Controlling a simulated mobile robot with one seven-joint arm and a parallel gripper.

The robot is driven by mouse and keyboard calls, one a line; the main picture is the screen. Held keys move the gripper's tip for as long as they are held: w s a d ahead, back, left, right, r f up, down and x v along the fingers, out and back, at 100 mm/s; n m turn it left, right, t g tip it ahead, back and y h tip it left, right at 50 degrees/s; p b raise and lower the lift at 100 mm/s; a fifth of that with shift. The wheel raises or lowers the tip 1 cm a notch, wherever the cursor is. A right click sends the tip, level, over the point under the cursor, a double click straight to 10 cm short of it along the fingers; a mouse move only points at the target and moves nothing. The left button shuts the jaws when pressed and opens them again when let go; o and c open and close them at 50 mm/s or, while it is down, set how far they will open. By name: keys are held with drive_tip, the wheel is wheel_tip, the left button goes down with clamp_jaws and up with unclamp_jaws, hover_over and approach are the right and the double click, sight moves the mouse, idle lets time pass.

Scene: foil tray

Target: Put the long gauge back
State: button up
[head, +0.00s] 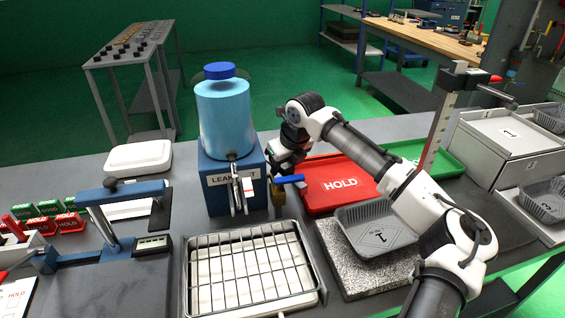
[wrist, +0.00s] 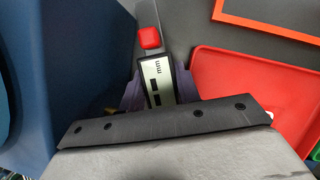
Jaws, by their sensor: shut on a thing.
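A gauge (wrist: 157,82) with a pale display marked "mm", a red piece (wrist: 150,37) and a grey bar beyond it shows in the wrist view. I take it for the long gauge. My gripper (wrist: 150,92) is shut on it, with a purplish finger on each side of the display. The dark wrist edge hides its near end. In the head view my gripper (head: 283,163) is just right of the blue leak-test stand (head: 222,190), above the table. I cannot make out the gauge clearly there, nor tell where it is kept.
A blue-handled valve (head: 288,179) sits close to my gripper. A red HOLD tray (head: 338,187) and a foil tray (head: 375,231) lie to the right. A wire rack (head: 250,270) is in front. A tall upright scale (head: 440,120) stands at right, and a blue fixture (head: 120,245) at left.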

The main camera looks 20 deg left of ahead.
drive_tip(key=o, duration=1.1)
drive_tip(key=shift+f, duration=0.1)
drive_tip(key=shift+o, duration=0.2)
drive_tip(key=b+v, duration=0.1)
drive_tip(key=v, duration=1.2)
drive_tip(key=shift+w+a, duration=0.2)
